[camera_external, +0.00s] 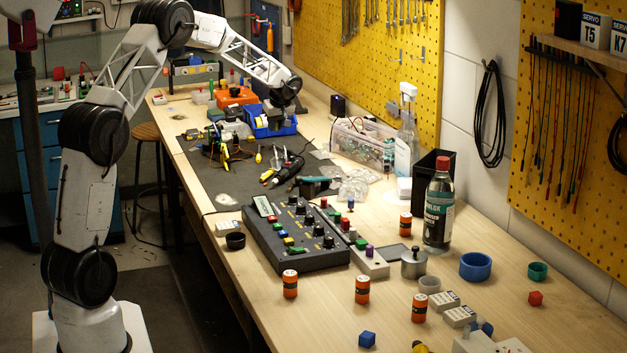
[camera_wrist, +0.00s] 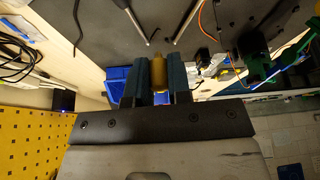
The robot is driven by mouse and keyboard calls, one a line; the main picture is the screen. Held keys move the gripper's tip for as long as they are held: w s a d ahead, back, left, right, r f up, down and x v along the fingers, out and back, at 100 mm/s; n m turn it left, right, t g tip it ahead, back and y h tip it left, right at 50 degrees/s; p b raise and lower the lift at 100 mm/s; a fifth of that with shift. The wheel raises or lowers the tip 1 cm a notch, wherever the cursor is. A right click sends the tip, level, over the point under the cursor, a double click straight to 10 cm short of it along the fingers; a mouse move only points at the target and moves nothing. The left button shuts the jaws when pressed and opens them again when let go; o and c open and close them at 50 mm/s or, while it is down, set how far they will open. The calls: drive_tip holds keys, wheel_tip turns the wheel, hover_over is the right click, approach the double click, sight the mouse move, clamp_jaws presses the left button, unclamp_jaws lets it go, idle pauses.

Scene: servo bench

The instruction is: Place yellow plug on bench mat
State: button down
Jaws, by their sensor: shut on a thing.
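My gripper (camera_wrist: 156,80) is shut on the yellow plug (camera_wrist: 158,70), which sits between the two dark blue-grey fingers in the wrist view. In the external view my gripper (camera_external: 278,112) is low over the blue bin (camera_external: 284,128) at the far part of the bench; the held plug is too small there to make out surely. The blue bin also shows behind the fingers in the wrist view (camera_wrist: 117,82). The dark grey bench mat (camera_external: 205,172) lies nearer the camera than the bin; it also shows in the wrist view (camera_wrist: 110,35).
Screwdrivers, pliers (camera_external: 316,184), wires and small parts lie on the mat. A control box (camera_external: 295,235) stands in front. An orange bin (camera_external: 236,96) is beyond. The mat's left front part is mostly bare.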

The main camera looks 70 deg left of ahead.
sight(277, 128)
drive_tip(key=shift+f, duration=1.6)
drive_tip(key=shift+f, duration=2.5)
drive_tip(key=c, duration=1.3)
unclamp_jaws()
drive_tip(key=shift+f, duration=0.1)
drive_tip(key=shift+c, duration=0.2)
drive_tip(key=v, duration=1.2)
